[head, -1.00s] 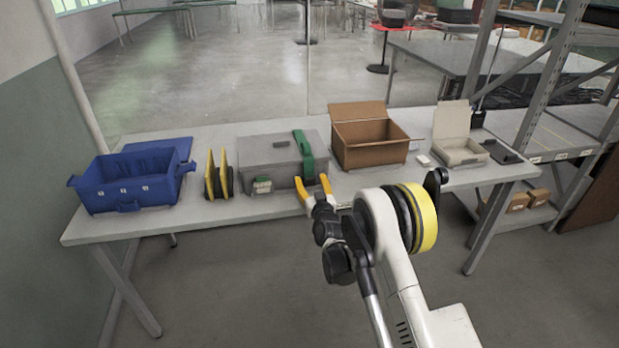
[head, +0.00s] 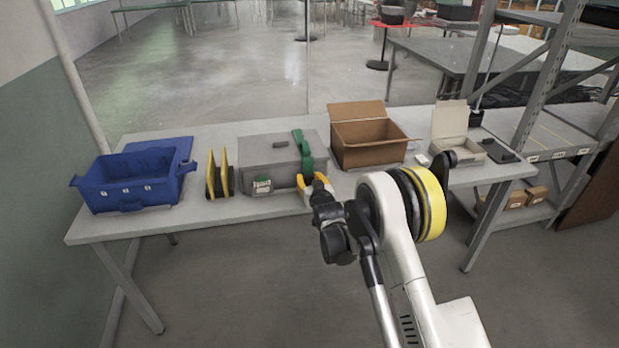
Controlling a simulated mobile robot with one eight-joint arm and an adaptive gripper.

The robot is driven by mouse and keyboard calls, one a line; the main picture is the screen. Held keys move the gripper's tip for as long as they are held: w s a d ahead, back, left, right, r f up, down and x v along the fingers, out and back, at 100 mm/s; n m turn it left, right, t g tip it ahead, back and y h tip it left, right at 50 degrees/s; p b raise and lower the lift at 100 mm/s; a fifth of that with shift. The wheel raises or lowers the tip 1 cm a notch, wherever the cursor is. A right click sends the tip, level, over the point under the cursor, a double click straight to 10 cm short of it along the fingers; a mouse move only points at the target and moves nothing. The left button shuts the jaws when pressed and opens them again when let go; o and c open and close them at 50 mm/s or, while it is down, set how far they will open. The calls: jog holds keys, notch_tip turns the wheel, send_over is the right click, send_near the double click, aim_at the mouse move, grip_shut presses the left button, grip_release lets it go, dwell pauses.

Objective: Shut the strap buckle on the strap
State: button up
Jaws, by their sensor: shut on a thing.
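A grey lidded case (head: 262,152) stands closed on the table. A green strap (head: 302,147) runs over the right part of its lid and down its front. The strap's lower end, where the strap buckle sits, is at the front right of the case. My gripper (head: 311,180) with yellow fingers is there, shut on the strap buckle. The fingers largely hide the buckle, so its exact form and whether its halves meet cannot be told.
On the table (head: 230,212), a blue crate (head: 125,190) and yellow-black upright pieces (head: 219,175) stand left of the case. An open cardboard box (head: 370,150) stands close on its right, then an open pale box (head: 455,148) and a black flat item (head: 500,150).

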jog(key=o, duration=1.1)
jog(key=shift+w+d, duration=0.1)
jog(key=v, duration=1.2)
jog(key=shift+r, duration=0.1)
